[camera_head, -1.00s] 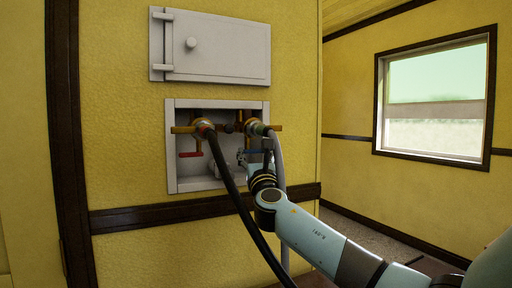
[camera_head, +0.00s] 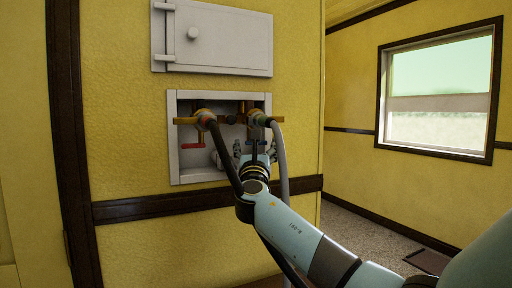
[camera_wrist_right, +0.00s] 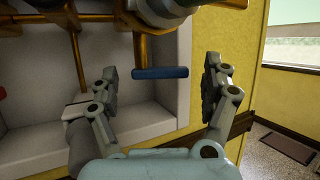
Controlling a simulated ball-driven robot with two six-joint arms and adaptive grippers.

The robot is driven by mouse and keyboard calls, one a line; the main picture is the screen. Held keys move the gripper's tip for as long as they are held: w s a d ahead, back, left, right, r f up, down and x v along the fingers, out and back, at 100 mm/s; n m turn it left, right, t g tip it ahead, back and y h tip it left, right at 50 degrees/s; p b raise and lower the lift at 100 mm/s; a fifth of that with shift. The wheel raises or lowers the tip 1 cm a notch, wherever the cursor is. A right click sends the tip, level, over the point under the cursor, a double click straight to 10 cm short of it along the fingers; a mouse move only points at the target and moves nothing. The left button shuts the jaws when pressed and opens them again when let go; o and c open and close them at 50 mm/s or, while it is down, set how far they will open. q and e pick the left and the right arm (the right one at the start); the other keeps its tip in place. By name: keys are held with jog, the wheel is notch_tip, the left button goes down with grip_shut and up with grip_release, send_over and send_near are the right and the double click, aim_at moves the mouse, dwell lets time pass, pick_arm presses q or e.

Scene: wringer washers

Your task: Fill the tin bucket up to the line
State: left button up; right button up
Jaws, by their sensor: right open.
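The tin bucket is in neither view. A recessed white valve box (camera_head: 177,165) in the yellow wall holds two brass taps. The left tap has a red handle (camera_head: 193,146), whose edge also shows in the wrist view (camera_wrist_right: 2,94). The right tap has a blue handle (camera_wrist_right: 160,73). My right gripper (camera_head: 254,148) is at the box, below the right tap. In the wrist view my right gripper (camera_wrist_right: 161,76) is open, with the blue handle showing between its fingers; contact is not visible. My left gripper is out of view.
A black hose (camera_head: 221,150) hangs from the left tap and passes behind my arm. A grey hose (camera_head: 279,155) hangs from the right tap. A white cabinet door (camera_head: 225,40) is above the box. A window (camera_head: 440,90) and open floor are right.

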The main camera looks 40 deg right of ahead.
jog(key=v, duration=1.2)
